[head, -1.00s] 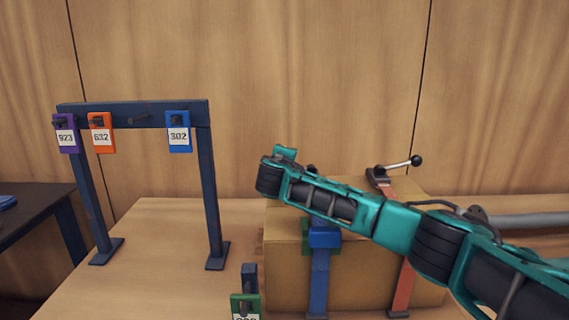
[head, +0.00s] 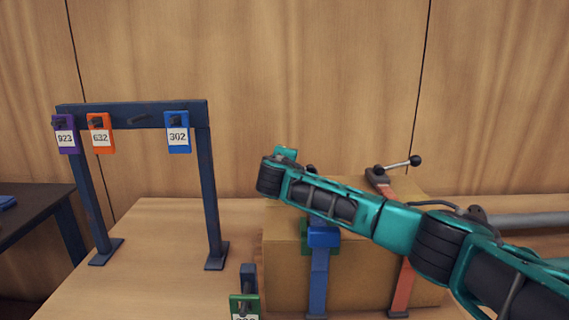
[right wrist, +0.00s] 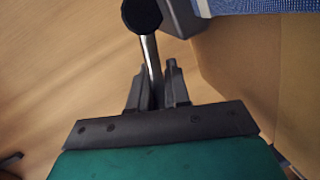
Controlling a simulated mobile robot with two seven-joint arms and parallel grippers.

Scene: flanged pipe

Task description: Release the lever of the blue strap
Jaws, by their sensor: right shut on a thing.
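A blue strap (head: 318,280) runs down the front of a cardboard box (head: 285,275). Its upper part and lever are hidden behind my right arm in the head view. In the right wrist view, a metal lever rod (right wrist: 151,58) with a black ball knob (right wrist: 142,15) sits between the fingers of my right gripper (right wrist: 157,78), which is shut on it. A blue woven strip (right wrist: 255,6) shows at the top right of that view, beside the lever. The right fingers are not visible in the head view. My left gripper is in neither view.
A red strap (head: 403,288) with its own ball-ended lever (head: 398,165) crosses the box at right. A dark blue rack (head: 207,200) with purple, orange and blue tags stands at left. A green tag (head: 245,306) is near the front. A grey pipe (head: 530,219) lies at right.

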